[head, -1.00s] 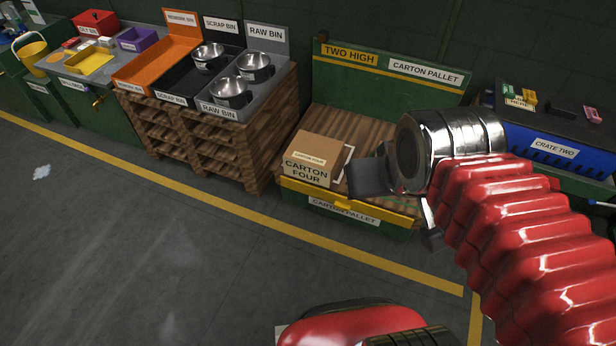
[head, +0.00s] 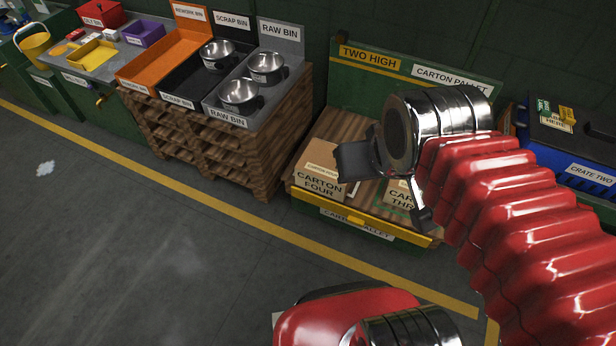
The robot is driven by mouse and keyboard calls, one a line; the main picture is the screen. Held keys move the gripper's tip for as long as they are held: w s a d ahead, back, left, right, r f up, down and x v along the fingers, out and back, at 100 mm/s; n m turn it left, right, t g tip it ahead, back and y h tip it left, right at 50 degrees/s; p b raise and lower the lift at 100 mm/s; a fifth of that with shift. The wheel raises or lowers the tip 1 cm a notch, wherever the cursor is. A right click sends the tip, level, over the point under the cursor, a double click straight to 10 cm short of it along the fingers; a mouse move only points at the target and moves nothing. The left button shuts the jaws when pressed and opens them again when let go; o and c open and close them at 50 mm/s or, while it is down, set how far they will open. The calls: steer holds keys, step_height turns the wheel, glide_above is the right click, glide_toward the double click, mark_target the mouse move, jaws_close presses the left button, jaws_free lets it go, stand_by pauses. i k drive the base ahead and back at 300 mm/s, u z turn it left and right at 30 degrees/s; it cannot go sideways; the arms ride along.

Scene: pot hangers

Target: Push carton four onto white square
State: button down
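Carton four (head: 318,178), a brown box with its name on the front, sits at the left front of the carton pallet (head: 310,147). A small strip of the white square (head: 354,188) shows just right of the carton; the rest is hidden. My gripper (head: 388,190) is over the pallet with its fingers apart. Its left dark finger overlaps the carton's upper right side in the picture; I cannot tell whether it touches. The other finger hangs in front of carton three (head: 398,194), which is partly covered by my arm.
A yellow lip (head: 365,217) runs along the pallet's front. A green back board (head: 410,80) stands behind. The raw bin (head: 228,117) is on stacked wooden pallets at left. Crate two (head: 585,172) is at right. The floor in front is open.

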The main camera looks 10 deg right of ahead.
mark_target(316, 171)
steer(key=u, duration=0.5)
steer(key=i, duration=1.15)
steer(key=u, duration=0.55)
